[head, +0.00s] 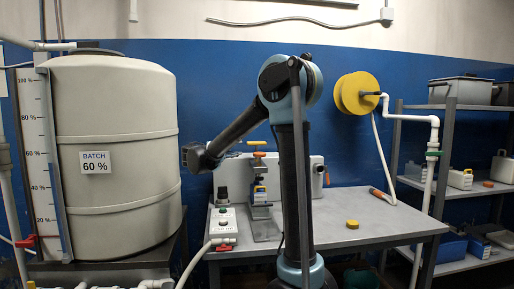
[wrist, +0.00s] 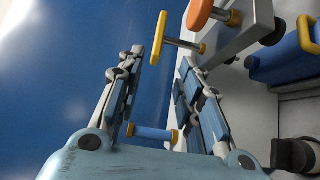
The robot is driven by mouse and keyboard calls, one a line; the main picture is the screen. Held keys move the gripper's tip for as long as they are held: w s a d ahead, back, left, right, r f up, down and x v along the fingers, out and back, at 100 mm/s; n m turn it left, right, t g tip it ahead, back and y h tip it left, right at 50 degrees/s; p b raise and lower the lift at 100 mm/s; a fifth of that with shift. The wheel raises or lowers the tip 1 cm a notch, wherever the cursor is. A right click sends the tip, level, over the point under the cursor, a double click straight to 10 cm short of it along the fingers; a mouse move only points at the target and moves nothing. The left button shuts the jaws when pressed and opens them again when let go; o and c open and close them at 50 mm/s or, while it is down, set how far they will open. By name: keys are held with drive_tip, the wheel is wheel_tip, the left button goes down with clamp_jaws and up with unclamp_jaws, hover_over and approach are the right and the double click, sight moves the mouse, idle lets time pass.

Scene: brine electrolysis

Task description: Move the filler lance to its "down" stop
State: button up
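The filler stand (head: 265,226) stands on the bench with a yellow crossbar handle (head: 257,142) at its top, probably the lance's handle. An orange knob (head: 259,154) sits just below it. In the wrist view my gripper (wrist: 161,58) is open and empty. The yellow handle (wrist: 159,38) and its rod lie just beyond the fingertips, apart from them as far as I can tell. The orange knob (wrist: 200,12) is right of it. In the head view my fingers cannot be made out.
A control box (head: 223,222) with buttons stands left of the stand. A white tank (head: 115,150) is at the far left. Shelves (head: 470,190) stand far right.

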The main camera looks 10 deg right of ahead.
sight(256, 144)
drive_tip(key=x, duration=1.7)
drive_tip(key=shift+w+f, duration=0.1)
drive_tip(key=shift+w, duration=0.05)
